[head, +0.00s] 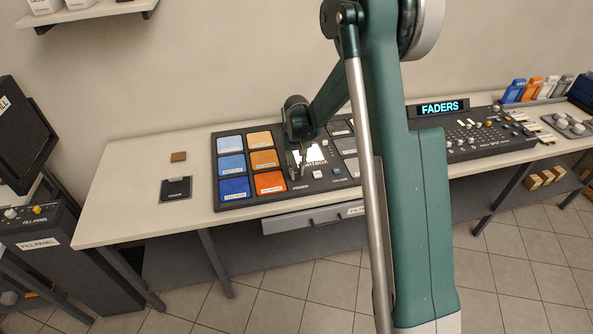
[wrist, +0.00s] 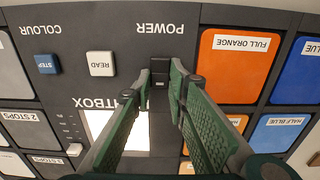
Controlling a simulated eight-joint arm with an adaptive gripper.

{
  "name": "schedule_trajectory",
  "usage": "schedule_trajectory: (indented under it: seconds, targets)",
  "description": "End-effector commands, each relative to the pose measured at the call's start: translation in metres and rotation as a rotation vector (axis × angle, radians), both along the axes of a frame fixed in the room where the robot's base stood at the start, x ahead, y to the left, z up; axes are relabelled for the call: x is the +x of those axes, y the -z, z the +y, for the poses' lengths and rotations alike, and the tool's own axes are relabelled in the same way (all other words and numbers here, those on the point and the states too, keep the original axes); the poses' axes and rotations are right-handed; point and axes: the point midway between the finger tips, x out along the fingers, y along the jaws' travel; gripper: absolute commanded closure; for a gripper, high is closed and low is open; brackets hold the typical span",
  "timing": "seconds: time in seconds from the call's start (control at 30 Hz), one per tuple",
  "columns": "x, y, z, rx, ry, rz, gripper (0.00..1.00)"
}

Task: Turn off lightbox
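The lightbox (head: 240,205) is a dark panel on the table with colour swatches and a bright white window (wrist: 98,122), which looks lit. In the wrist view its lettering is upside down, and a small dark switch (wrist: 160,78) sits below the POWER label. My gripper (wrist: 160,72) is over the panel, its green fingers apart on either side of this switch with nothing held. I cannot tell whether the fingertips touch the panel or which way the switch is set. In the head view my gripper (head: 302,173) covers part of the white window and the switch area.
Square READ (wrist: 101,63) and STEP (wrist: 46,63) buttons sit near the switch. A fader console (head: 470,135) stands to the right. A brown block (head: 179,156) and a black card-like item (head: 175,189) lie on the bare table to the left.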

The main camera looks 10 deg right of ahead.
Motion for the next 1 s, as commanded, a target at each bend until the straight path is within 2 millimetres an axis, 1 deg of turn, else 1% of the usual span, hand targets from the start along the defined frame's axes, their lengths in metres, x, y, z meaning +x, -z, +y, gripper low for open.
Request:
schedule_trajectory:
  seconds: [0.03,0.07,0.33,0.7,1.0]
  targets:
    - [0.0,0.0,0.0,0.0,0.0,0.0,0.92]
    - [0.0,0.0,0.0,0.0,0.0,0.0,0.95]
    - [-0.001,0.0007,0.0,0.0,0.0,-0.017,0.95]
    - [-0.0045,-0.0003,0.0,0.0,0.0,-0.116,0.95]
    - [-0.0041,-0.0011,0.0,0.0,0.0,-0.121,0.95]
